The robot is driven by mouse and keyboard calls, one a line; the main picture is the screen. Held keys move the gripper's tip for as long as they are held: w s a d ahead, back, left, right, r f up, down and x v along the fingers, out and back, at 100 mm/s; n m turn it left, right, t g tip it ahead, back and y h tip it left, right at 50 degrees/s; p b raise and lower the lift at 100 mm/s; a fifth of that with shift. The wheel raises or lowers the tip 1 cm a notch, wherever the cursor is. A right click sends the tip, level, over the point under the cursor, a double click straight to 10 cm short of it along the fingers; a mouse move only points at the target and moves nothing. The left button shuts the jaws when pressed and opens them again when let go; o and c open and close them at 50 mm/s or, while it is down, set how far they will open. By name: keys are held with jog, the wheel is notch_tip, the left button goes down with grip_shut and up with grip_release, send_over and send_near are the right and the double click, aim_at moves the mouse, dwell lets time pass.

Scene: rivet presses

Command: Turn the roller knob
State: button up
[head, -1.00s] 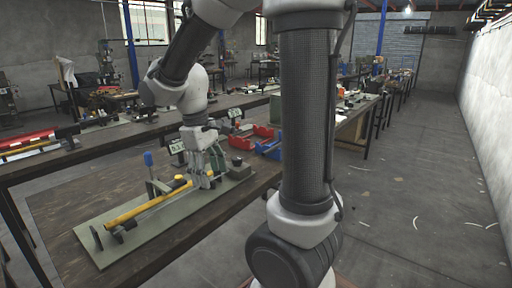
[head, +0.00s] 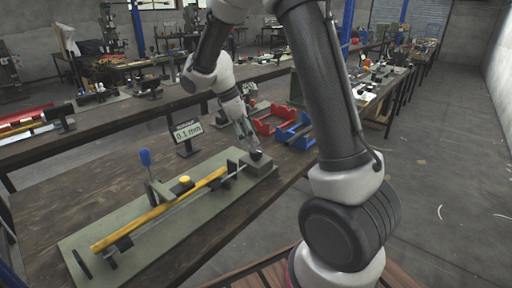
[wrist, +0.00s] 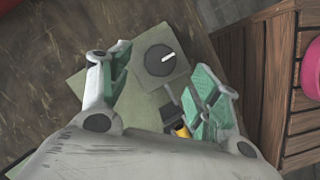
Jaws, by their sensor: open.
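The roller knob (head: 256,155) is dark and round. It sits on a grey block at the far right end of the green-grey base plate (head: 90,240). In the wrist view the knob (wrist: 160,62) shows from above with a white mark, between and ahead of the finger ends. My gripper (head: 246,133) is just above and left of the knob in the head view. In the wrist view my gripper (wrist: 163,75) has its green-padded fingers wide apart with nothing between them. No contact with the knob is visible.
A yellow bar (head: 160,208) and a blue-tipped lever (head: 146,159) stand on the plate. A display (head: 188,133) reading 0.1 mm is behind. The bench front is clear.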

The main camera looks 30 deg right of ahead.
aim_at(256, 150)
jog(key=x, duration=0.5)
jog(key=shift+f, duration=0.2)
jog(key=shift+c, duration=0.2)
jog(key=c, duration=0.9)
